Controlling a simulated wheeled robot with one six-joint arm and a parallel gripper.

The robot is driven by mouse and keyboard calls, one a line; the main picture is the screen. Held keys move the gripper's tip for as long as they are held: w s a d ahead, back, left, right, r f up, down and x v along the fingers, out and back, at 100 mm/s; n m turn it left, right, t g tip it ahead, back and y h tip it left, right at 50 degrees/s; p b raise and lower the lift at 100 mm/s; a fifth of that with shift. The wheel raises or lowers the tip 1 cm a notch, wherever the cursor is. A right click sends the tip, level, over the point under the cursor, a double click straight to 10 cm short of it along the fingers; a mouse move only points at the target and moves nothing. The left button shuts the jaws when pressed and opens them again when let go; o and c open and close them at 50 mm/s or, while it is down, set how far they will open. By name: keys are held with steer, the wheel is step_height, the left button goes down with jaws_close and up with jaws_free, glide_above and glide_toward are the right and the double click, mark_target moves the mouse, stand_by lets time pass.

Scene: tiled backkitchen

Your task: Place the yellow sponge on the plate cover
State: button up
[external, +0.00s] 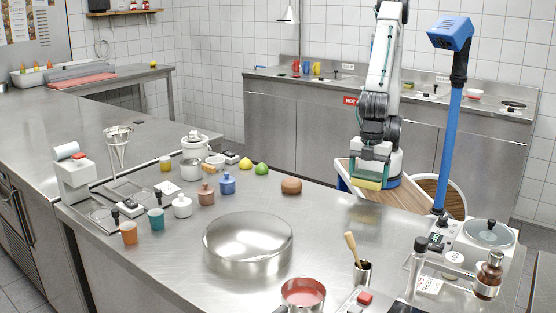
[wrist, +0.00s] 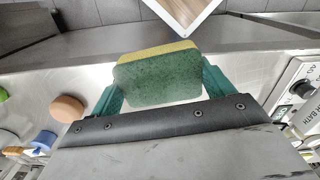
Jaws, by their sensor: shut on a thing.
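My gripper (external: 368,176) is shut on the yellow sponge (external: 366,184) above the far right part of the steel counter. In the wrist view, the sponge (wrist: 158,76) shows a green scouring side and a yellow edge between the two teal fingers of my gripper (wrist: 160,85). The plate cover (external: 248,240) is a round, shiny steel dome on the middle of the counter. It lies to the left of and nearer the camera than my gripper. I cannot make it out in the wrist view.
A brown bun (external: 291,186) lies between the cover and my gripper. A red-filled pot (external: 303,294) and a holder with a brush (external: 361,270) stand near the front. Small coloured pots stand left of the cover. A blue lamp post (external: 455,130) rises at right.

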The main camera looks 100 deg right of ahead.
steer(key=w+a+r+m, duration=0.15)
steer(key=w+a, duration=0.35)
steer(key=w, duration=0.5)
steer(key=w+a+r+m, duration=0.1)
steer(key=w+a+r, duration=0.1)
steer(key=w+a, duration=0.55)
steer(key=r, duration=0.2)
glide_above(247, 230)
steer(key=shift+s+d+f+n, duration=0.15)
steer(key=shift+s+f+n, duration=0.05)
steer(key=shift+s+n, duration=0.25)
steer(key=shift+w+a, duration=0.25)
steer(key=shift+w, duration=0.15)
steer(key=shift+f, duration=1.8)
steer(key=shift+f, duration=0.1)
steer(key=o, duration=0.6)
steer(key=shift+o, duration=1.4)
step_height(247, 230, up, 12)
